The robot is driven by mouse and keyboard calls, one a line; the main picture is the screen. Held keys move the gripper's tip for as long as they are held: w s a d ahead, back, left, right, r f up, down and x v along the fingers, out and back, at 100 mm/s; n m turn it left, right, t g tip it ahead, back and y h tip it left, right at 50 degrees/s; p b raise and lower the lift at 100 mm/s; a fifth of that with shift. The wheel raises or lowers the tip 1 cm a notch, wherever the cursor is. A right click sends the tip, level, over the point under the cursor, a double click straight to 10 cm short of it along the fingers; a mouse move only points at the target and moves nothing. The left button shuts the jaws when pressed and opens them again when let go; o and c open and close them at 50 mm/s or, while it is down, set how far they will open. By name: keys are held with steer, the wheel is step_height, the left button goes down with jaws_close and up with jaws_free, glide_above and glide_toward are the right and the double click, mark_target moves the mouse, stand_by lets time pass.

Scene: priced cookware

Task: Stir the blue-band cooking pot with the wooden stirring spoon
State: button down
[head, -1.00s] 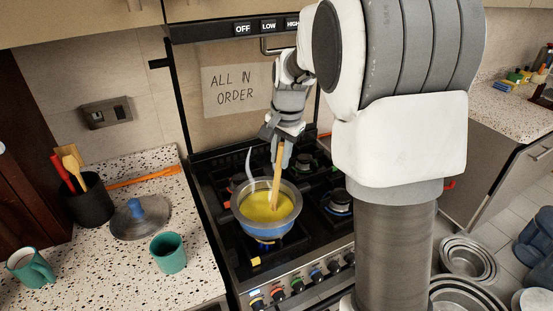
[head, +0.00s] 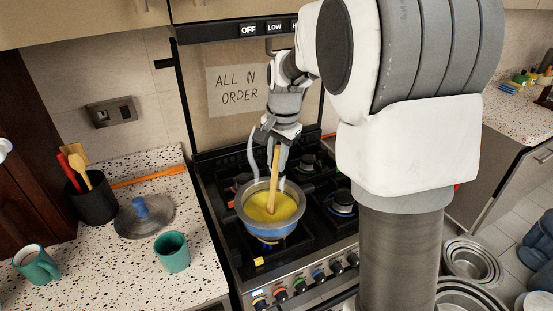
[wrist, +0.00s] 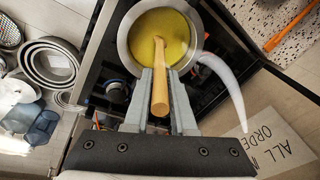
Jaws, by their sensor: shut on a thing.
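The blue-band cooking pot (head: 264,235) stands on a front burner of the stove, with yellow liquid in it. It also shows at the top of the wrist view (wrist: 126,42). The wooden stirring spoon (head: 274,172) stands nearly upright in the pot, its lower end in the yellow liquid and hidden there. My gripper (head: 281,165) is above the pot's back rim, shut on the spoon's handle. In the wrist view, the two fingers (wrist: 160,78) lie on either side of the spoon (wrist: 160,90), whose handle end points toward the camera.
A pale curved strip or wisp (head: 254,160) rises beside the pot. On the left counter are a teal cup (head: 171,252), a teal mug (head: 36,265), a lid (head: 145,218) and a dark utensil holder (head: 94,203). Stove knobs (head: 300,286) line the front. Metal bowls (head: 472,262) lie right.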

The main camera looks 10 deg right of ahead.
steer(key=shift+s+d+r+p, duration=0.1)
steer(key=shift+s+r+p, duration=0.15)
steer(key=shift+r+p, duration=0.9)
steer(key=shift+s+r+p, duration=0.3)
steer(key=shift+r+p, duration=0.35)
steer(key=shift+r, duration=0.95)
steer(key=shift+s+d+r+p, duration=0.1)
steer(key=shift+s+r+p, duration=0.15)
steer(key=shift+r+p, duration=0.9)
steer(key=shift+r, duration=0.15)
steer(key=shift+r+p, duration=1.25)
steer(key=shift+r, duration=1.25)
